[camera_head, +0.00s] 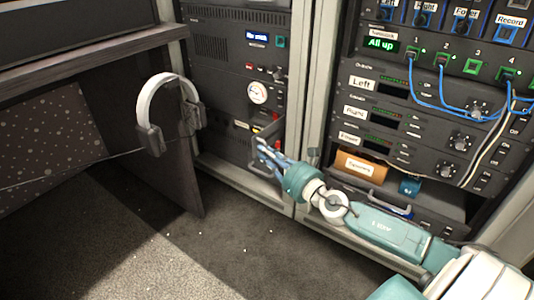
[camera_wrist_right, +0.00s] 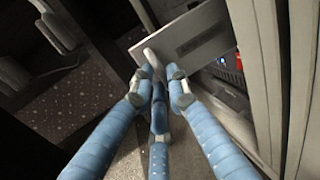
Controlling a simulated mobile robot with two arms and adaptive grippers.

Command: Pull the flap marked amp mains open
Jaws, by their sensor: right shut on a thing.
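The flap (camera_wrist_right: 195,38) is a grey panel with a label that I cannot read in the right wrist view. It stands out at an angle from the rack, with an opening beside it. A pale handle (camera_wrist_right: 149,57) sits at its near edge. My right gripper (camera_wrist_right: 160,82) is shut on the handle, its blue fingers close around it. My left gripper is out of view.
Red and blue parts (camera_wrist_right: 228,68) show inside the opening. A grey rack post (camera_head: 305,100) stands right of the flap. White headphones (camera_head: 166,85) hang on a dark desk side panel at the left. An open drawer holds an orange-brown box (camera_head: 360,164). The carpet in front is clear.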

